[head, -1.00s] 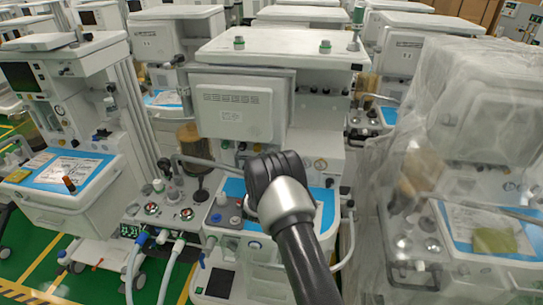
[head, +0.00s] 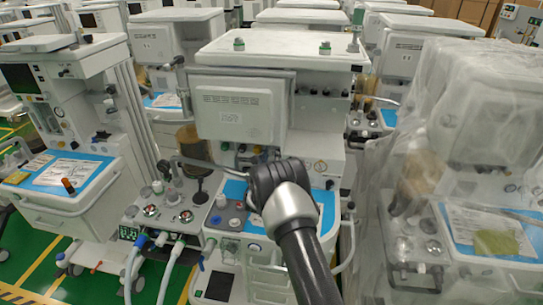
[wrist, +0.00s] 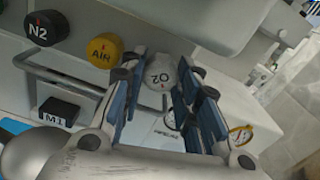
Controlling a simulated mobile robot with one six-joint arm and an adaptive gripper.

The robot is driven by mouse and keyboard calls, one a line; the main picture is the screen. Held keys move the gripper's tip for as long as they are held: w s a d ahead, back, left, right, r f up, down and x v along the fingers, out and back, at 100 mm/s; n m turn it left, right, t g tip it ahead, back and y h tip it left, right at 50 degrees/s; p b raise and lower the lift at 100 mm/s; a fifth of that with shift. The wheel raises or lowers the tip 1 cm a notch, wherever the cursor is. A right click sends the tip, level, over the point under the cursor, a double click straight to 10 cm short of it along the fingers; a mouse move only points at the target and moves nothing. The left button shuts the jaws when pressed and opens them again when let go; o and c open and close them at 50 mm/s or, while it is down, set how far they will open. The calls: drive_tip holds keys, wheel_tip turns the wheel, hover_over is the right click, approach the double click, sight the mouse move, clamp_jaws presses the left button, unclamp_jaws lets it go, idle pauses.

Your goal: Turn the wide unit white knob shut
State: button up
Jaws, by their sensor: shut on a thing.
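The white knob (wrist: 161,73), marked O2, shows in the wrist view on the pale front of the wide unit (head: 325,148). My gripper (wrist: 160,88) has its blue-padded fingers on either side of this knob and is shut on it. The O2 lettering and a small red mark face the camera. In the head view my dark wrist covers the knob and the fingertips.
A yellow AIR knob (wrist: 103,48) and a black N2 knob (wrist: 42,29) sit left of the white knob. A metal rail (wrist: 70,79) runs below them, near a black M1 block (wrist: 58,112). A plastic-wrapped unit (head: 465,150) stands at right.

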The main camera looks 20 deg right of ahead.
drive_tip(key=shift+c, duration=0.9)
drive_tip(key=shift+b, duration=0.35)
drive_tip(key=m+b, duration=0.3)
drive_tip(key=shift+f, duration=0.15)
drive_tip(key=m+b, duration=0.3)
drive_tip(key=b, duration=0.1)
drive_tip(key=shift+m+b, duration=0.5)
drive_tip(key=shift+m, duration=0.3)
drive_tip(key=shift+r, duration=0.2)
